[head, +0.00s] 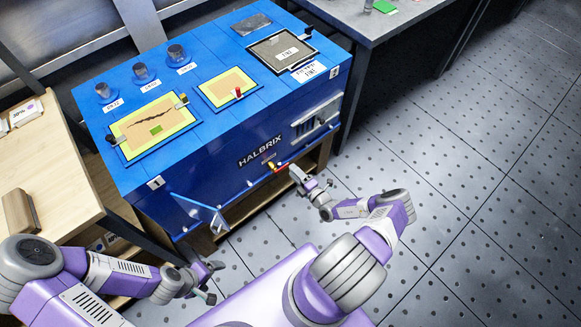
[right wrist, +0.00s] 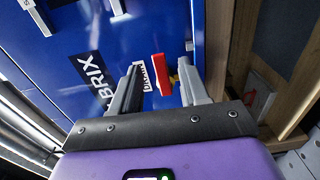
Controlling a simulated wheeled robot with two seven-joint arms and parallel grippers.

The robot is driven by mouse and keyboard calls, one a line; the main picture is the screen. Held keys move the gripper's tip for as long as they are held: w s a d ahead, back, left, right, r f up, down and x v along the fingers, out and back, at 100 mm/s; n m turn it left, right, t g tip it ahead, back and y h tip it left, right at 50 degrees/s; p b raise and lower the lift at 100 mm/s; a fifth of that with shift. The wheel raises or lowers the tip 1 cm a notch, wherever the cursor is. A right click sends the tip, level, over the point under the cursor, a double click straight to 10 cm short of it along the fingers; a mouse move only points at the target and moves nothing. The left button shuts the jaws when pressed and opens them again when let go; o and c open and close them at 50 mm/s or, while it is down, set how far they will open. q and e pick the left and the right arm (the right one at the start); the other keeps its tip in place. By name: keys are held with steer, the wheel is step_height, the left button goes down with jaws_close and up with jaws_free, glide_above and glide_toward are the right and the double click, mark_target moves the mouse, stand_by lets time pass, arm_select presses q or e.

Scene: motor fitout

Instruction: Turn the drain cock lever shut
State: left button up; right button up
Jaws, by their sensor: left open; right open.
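The drain cock has a red lever (head: 281,168) and a yellow body low on the front face of the blue HALBRIX motor housing (head: 205,165). In the right wrist view the red lever (right wrist: 161,75) lies between my two spread fingers, with the yellow part (right wrist: 173,77) beside it. My right gripper (head: 294,173) is open at the lever; I cannot tell whether a finger touches it. My left gripper (head: 212,282) is open and empty, low at the left, well away from the cock.
A blue triangular bracket (head: 203,213) juts from the housing's lower left front. A vented silver panel (head: 318,117) is at the front right. A wooden table (head: 50,175) stands at left and a grey bench (head: 385,20) behind. The perforated floor (head: 460,170) at right is clear.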

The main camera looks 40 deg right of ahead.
steer(key=s, duration=0.4)
steer(key=shift+d+p, duration=0.1)
steer(key=shift+p, duration=0.2)
steer(key=a+r+n+g+y+p, duration=0.1)
steer(key=a+r+n+g+y, duration=0.15)
steer(key=a+n+y, duration=0.5)
steer(key=a+r+n+g+y+p, duration=0.1)
steer(key=a+r+n+g+y, duration=0.25)
steer(key=a, duration=0.65)
steer(key=s+a+n+g+p, duration=0.1)
steer(key=s+a+n+g, duration=0.65)
steer(key=n, duration=0.45)
steer(key=s+r+n+g+h+p, duration=0.2)
steer(key=s+r+n+g+h, duration=0.15)
steer(key=n, duration=0.55)
steer(key=s+r+n+g+h+p, duration=0.1)
steer(key=s+r+n+g+h, duration=0.2)
steer(key=n, duration=0.7)
steer(key=r+n+t, duration=0.1)
steer(key=n, duration=0.2)
steer(key=r+n+h+p, duration=0.1)
steer(key=r+n, duration=0.1)
steer(key=a+r+n+t, duration=0.1)
steer(key=n, duration=0.2)
steer(key=shift+r+n+t+h, duration=0.25)
steer(key=shift+n+t, duration=0.05)
